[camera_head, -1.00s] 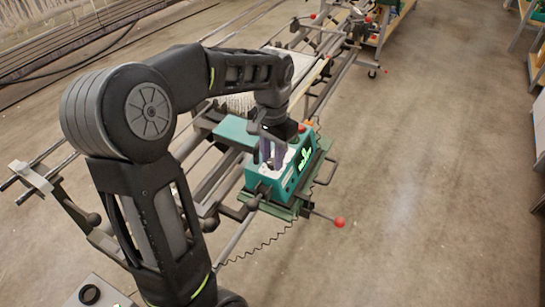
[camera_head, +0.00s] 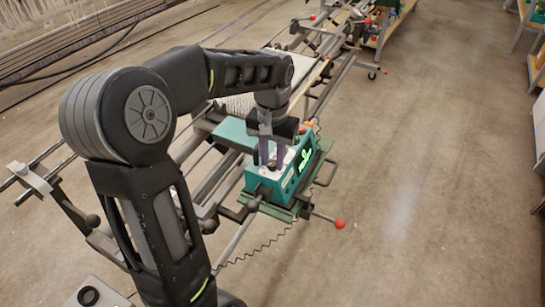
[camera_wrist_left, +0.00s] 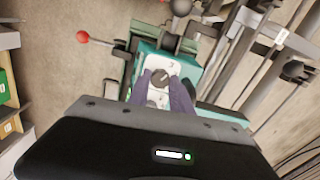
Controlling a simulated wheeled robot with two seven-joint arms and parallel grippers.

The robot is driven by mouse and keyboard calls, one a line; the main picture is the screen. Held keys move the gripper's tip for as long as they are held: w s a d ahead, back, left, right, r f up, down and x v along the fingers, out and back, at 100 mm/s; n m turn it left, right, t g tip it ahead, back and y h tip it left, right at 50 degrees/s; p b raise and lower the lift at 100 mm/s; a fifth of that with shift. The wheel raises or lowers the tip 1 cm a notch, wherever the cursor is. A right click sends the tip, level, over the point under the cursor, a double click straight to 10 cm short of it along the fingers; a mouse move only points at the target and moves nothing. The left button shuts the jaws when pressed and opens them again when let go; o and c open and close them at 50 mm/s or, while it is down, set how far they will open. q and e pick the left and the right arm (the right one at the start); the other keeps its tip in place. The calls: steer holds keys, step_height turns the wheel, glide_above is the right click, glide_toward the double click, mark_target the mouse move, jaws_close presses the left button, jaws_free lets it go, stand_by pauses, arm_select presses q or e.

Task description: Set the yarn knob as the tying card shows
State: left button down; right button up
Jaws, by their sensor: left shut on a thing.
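The teal tying machine (camera_head: 265,181) stands on a green carriage on the long frame, with a lit green display (camera_head: 304,160) on its side. My left gripper (camera_head: 271,163) reaches down to its pale top panel. I cannot make out the tying card or any knob marks. My right gripper is out of view.
A rod with a red ball (camera_head: 339,223) sticks out from the carriage toward the right. A coiled black cable (camera_head: 265,250) hangs below the machine. Open concrete floor (camera_head: 420,200) lies to the right.

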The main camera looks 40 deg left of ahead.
arm_select(q)
steer(key=c, duration=1.1)
jaws_free()
steer(key=shift+c, duration=0.2)
steer(key=shift+m, duration=0.3)
